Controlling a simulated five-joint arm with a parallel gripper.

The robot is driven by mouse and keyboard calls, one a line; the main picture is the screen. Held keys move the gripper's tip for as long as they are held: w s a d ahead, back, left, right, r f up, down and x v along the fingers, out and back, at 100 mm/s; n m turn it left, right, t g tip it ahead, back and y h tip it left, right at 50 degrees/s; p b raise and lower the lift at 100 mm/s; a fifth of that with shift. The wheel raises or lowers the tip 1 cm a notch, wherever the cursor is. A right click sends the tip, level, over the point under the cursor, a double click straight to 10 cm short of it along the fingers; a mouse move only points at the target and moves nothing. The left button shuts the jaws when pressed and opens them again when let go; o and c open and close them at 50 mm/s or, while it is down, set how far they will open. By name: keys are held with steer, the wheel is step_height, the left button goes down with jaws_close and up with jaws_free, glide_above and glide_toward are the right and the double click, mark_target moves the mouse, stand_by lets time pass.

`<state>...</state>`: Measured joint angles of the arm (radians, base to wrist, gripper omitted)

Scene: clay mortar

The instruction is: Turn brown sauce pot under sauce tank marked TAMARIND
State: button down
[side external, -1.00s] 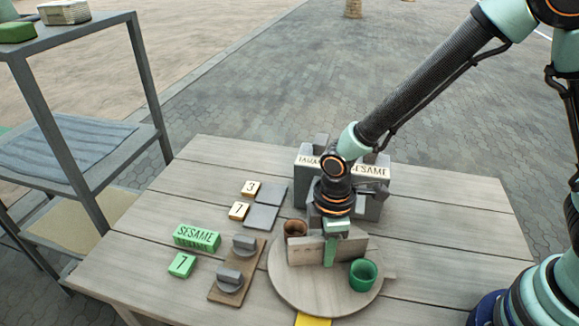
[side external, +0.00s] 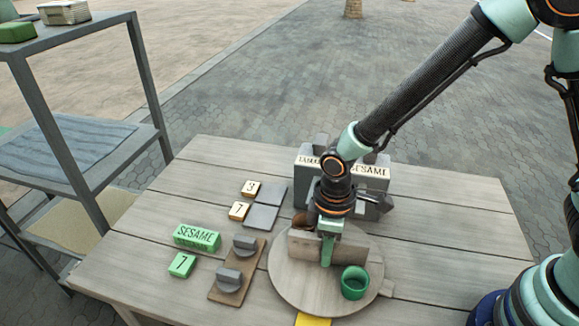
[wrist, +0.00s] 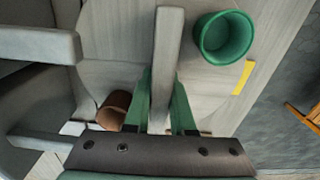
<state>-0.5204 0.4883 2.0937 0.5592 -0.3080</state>
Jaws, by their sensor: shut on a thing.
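The brown sauce pot (side external: 299,222) is mostly hidden behind my gripper in the side view; the wrist view shows it (wrist: 113,110) at lower left, apart from the lower grey spout (wrist: 40,141). It stands on a round wooden turntable (side external: 290,288) with an upright bar (side external: 357,246) across it. My gripper (side external: 327,255) is shut on this bar near its middle, one finger on each side (wrist: 161,85). The TAMARIND tank's label (side external: 307,161) is partly covered by my arm. The SESAME tank (side external: 370,172) is to its right.
A green pot (side external: 355,282) stands on the turntable's front right. Left of it are a board with two grey knobs (side external: 229,280), a green SESAME block (side external: 197,237), a green 7 block (side external: 182,265) and number tiles (side external: 250,189). A yellow mark (side external: 313,320) lies in front.

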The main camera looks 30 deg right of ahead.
steer(key=shift+m, duration=1)
steer(key=c, duration=0.8)
jaws_free()
steer(key=shift+o, duration=0.2)
step_height(320, 180, up, 12)
steer(key=shift+r, duration=0.1)
steer(key=s+d+r+m+t, duration=0.1)
steer(key=d+r+m+t, duration=0.1)
steer(key=d+r, duration=0.3)
steer(key=s+d+r+m+t, duration=0.2)
steer(key=d+r+m, duration=0.3)
steer(key=d, duration=0.8)
steer(key=shift+r+m+t, duration=0.25)
steer(key=shift+m+t, duration=0.05)
steer(key=shift+t, duration=0.5)
